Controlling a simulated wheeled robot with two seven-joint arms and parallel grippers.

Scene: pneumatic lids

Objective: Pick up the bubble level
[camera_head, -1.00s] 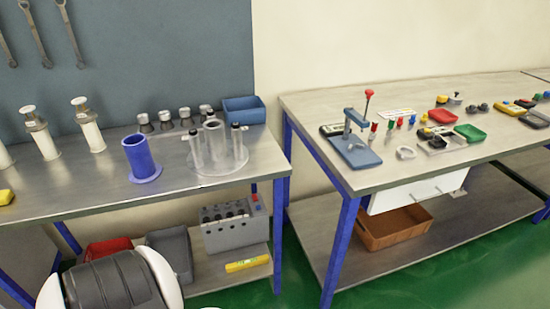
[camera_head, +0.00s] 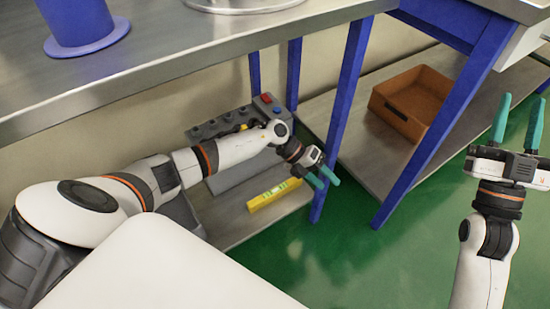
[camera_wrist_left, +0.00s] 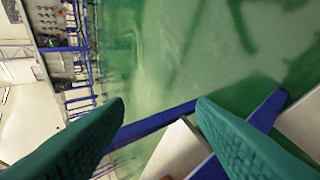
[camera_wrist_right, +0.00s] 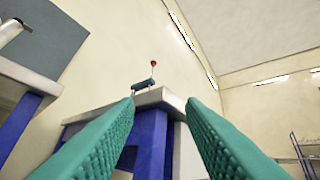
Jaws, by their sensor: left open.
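The yellow bubble level (camera_head: 274,194) lies on the lower shelf of the left bench in the head view, near the shelf's front right end. My left gripper (camera_head: 325,178) is open and empty, just right of the level and apart from it. Its teal fingers point right, past the blue bench leg. The left wrist view shows the same open fingers (camera_wrist_left: 160,115) with green floor and blue bars beyond. My right gripper (camera_head: 514,122) is open and empty at the right, fingers up. It also shows in the right wrist view (camera_wrist_right: 160,115). Neither wrist view shows the level.
A grey box with buttons (camera_head: 235,122) stands behind the level on the shelf. Blue bench legs (camera_head: 347,115) rise close to my left gripper. The steel benchtop (camera_head: 180,62) overhangs the shelf. An orange-brown crate (camera_head: 412,100) sits on the neighbouring lower shelf. Green floor is open in front.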

